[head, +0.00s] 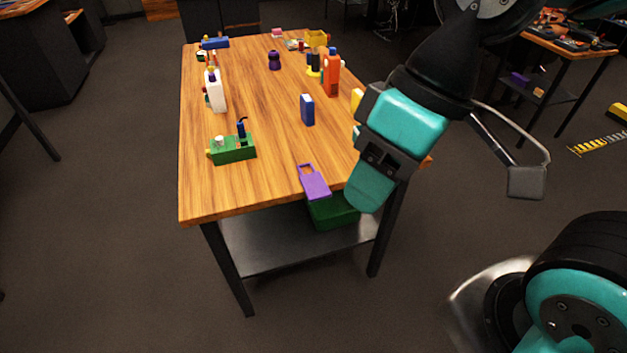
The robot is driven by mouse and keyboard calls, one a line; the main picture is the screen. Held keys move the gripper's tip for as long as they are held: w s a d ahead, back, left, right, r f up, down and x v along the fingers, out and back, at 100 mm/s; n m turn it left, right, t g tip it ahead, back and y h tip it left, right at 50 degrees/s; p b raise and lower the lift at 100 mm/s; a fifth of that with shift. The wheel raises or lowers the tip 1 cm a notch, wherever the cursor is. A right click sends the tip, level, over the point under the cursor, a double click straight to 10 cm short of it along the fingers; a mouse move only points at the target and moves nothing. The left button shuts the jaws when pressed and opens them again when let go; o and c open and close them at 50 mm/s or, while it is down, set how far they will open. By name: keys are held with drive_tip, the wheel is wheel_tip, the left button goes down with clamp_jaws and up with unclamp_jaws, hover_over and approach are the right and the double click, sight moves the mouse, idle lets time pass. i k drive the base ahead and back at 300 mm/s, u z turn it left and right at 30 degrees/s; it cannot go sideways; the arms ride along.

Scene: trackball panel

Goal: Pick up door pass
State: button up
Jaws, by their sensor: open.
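A flat purple tag with a rectangular opening at its far end (316,185) lies at the near edge of the wooden table, right of the middle; it looks like the door pass. My gripper (368,190) comes in from the upper right and hangs near the table's near right corner, to the right of the purple tag and apart from it in the picture. Its jaws are open and nothing shows in them. The gripper and arm hide part of the table's right edge.
The wooden table (275,185) holds a green block with pegs (233,149), a white bottle (216,92), a blue box (307,109) and an orange bottle (332,75). A green bin (332,212) sits on the lower shelf. The table's middle is fairly clear.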

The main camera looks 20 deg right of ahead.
sight(315, 187)
drive_tip(key=k, duration=1.25)
drive_tip(key=u, duration=0.95)
drive_tip(key=i, duration=1.15)
drive_tip(key=z, duration=0.45)
drive_tip(key=i, duration=0.6)
drive_tip(key=z, duration=0.55)
